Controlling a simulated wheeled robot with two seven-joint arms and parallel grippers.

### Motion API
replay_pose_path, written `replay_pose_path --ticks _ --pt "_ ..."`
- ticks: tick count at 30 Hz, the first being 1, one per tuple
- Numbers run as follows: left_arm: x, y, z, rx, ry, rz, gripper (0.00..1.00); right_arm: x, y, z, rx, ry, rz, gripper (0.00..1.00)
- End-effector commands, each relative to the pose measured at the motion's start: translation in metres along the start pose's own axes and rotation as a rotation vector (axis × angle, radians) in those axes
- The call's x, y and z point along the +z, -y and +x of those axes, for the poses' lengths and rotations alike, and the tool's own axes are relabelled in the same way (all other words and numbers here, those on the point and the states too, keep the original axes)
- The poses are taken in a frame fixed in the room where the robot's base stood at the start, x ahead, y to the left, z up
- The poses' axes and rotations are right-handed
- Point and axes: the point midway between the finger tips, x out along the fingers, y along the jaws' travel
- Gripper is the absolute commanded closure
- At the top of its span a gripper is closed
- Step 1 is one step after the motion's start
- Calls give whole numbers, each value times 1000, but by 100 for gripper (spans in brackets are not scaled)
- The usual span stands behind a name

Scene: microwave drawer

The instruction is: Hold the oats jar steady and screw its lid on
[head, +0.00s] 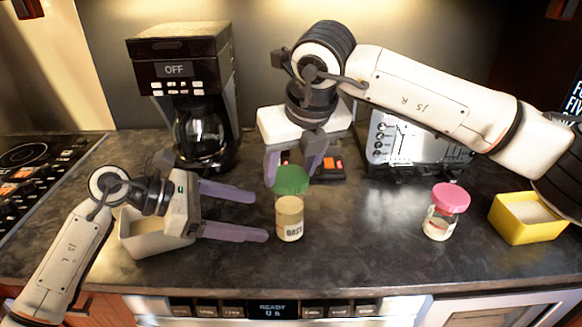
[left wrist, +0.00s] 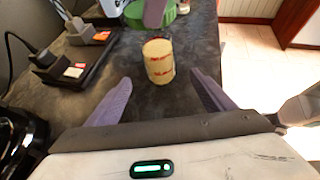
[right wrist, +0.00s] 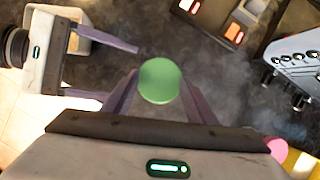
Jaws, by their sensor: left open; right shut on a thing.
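The oats jar (head: 290,218), a clear jar with pale contents and a label, stands upright on the dark counter. My right gripper (head: 293,172) is above it, shut on the green lid (head: 291,181). In the left wrist view the lid (left wrist: 135,14) shows above the jar (left wrist: 158,62), with part of the jar's clear top visible; I cannot tell whether they touch. In the right wrist view the lid (right wrist: 160,81) sits between the fingers and hides the jar. My left gripper (head: 262,215) is open, fingers pointing at the jar from the left, empty.
A pink-lidded jar (head: 441,212) and a yellow bin (head: 526,217) stand at right. A pale bin (head: 148,236) is under my left arm. A coffee maker (head: 186,90) and toaster (head: 415,140) stand behind. The counter between the two jars is clear.

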Motion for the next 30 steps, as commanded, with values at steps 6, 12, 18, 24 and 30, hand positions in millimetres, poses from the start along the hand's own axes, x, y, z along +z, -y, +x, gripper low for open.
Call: replay_pose_path --ticks 6,12,18,24,30 --pt "2 2 32 -5 6 -3 24 0 0 0 0 0 0 72" --pt "2 1 60 -3 4 -3 24 0 0 0 0 0 0 72" --pt "1 1 81 -2 4 -3 24 0 0 0 0 0 0 72" --pt "2 1 89 -1 5 -1 24 0 0 0 0 0 0 72" --pt "2 1 90 -1 5 -2 24 0 0 0 0 0 0 72"
